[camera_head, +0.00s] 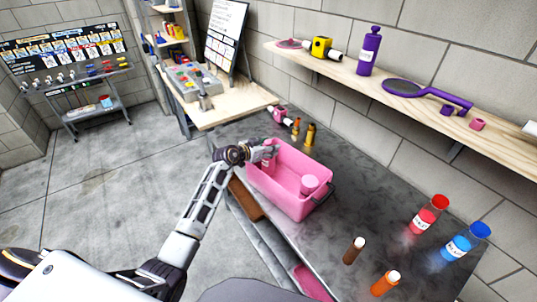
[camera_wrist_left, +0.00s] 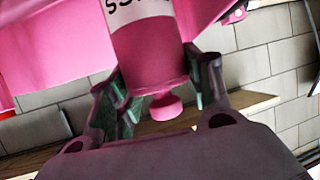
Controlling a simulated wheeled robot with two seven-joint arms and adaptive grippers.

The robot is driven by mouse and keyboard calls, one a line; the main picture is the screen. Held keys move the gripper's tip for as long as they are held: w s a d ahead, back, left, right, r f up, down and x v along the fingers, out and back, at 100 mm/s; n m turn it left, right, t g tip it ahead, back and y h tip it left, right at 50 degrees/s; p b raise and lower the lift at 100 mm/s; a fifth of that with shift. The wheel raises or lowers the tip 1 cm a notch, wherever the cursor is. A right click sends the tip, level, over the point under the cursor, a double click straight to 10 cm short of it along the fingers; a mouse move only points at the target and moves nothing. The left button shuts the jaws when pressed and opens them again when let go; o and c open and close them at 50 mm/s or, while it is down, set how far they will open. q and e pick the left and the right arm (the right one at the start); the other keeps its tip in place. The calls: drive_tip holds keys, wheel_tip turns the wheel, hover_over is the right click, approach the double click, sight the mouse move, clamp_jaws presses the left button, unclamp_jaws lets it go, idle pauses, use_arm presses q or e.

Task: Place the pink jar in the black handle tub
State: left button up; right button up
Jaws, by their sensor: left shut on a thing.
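The pink tub (camera_head: 291,207) with a black handle (camera_head: 322,195) stands on the dark workbench. My left gripper (camera_head: 262,153) is over the tub's far left end, shut on a pink jar (camera_head: 268,164) with a white label. In the left wrist view the pink jar (camera_wrist_left: 150,55) sits between the fingers of my left gripper (camera_wrist_left: 152,88), with pink tub walls around it. I cannot tell whether it touches the tub floor. A second pink container (camera_head: 310,184) with a paler top stands inside the tub near the right end. My right gripper is not in view.
Amber bottles (camera_head: 309,134) and a pink-and-white item (camera_head: 282,117) stand behind the tub. Red (camera_head: 427,215), blue (camera_head: 466,242), orange (camera_head: 385,283) and brown (camera_head: 354,250) containers stand at the right. A wall shelf (camera_head: 400,90) overhangs the bench. Bare bench lies right of the tub.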

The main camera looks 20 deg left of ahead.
use_arm(q)
drive_tip(key=shift+f, duration=1.9)
drive_tip(key=o, duration=1.2)
drive_tip(key=shift+f, duration=0.1)
drive_tip(key=shift+s, duration=0.1)
drive_tip(key=v, duration=1.2)
drive_tip(key=shift+r, duration=0.25)
